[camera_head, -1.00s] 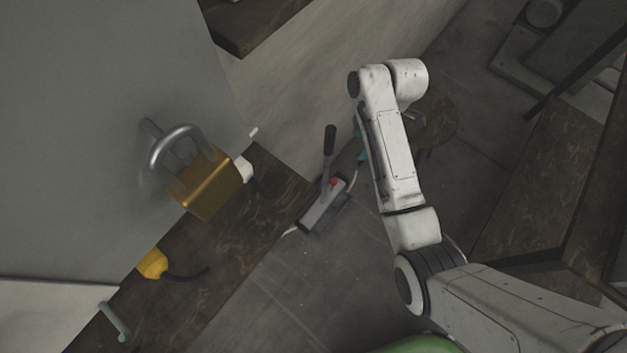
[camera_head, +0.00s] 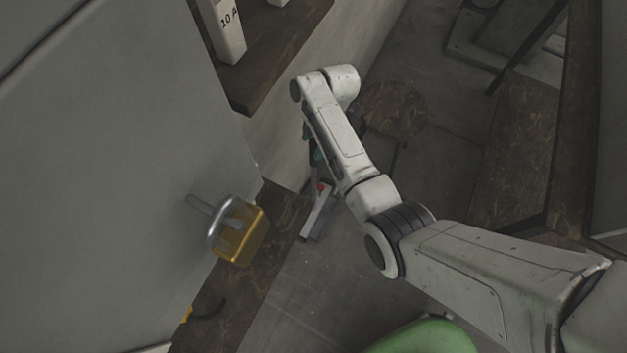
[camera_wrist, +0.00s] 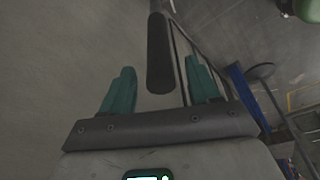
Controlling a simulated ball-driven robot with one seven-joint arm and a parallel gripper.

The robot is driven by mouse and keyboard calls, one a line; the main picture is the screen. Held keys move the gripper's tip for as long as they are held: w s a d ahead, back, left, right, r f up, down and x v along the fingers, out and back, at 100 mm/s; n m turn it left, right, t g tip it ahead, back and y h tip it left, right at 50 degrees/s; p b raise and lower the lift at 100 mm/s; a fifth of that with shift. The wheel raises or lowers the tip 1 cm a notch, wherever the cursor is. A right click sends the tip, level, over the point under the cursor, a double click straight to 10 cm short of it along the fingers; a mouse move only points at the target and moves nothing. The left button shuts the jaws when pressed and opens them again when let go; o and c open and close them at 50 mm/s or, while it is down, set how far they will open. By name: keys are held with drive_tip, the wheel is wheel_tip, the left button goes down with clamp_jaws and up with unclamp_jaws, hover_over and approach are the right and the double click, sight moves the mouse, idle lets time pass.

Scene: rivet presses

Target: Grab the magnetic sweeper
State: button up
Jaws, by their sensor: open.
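The magnetic sweeper (camera_head: 318,214) stands low beyond the dark bench edge in the head view, a grey body with a red part on top. My arm hides most of its upper part there. In the wrist view a thick black handle (camera_wrist: 160,45), which looks like the sweeper's grip, lies between the teal fingers of my gripper (camera_wrist: 160,72). The fingers are apart, with gaps on both sides of the handle. The gripper is open and holds nothing. In the head view only a bit of teal finger shows beside my arm.
A brass padlock (camera_head: 242,238) hangs on a grey panel (camera_head: 110,180) at the left. A dark wooden bench (camera_head: 225,305) runs below it. A round stool (camera_head: 395,108) stands behind my arm. Wooden surfaces lie at the right. A green rounded object (camera_head: 430,338) is at the bottom.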

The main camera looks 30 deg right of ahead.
drive_tip(key=shift+x, duration=1.45)
drive_tip(key=shift+c, duration=0.2)
drive_tip(key=shift+d, duration=0.1)
clamp_jaws()
drive_tip(key=shift+w+r, duration=0.1)
drive_tip(key=shift+r, duration=0.1)
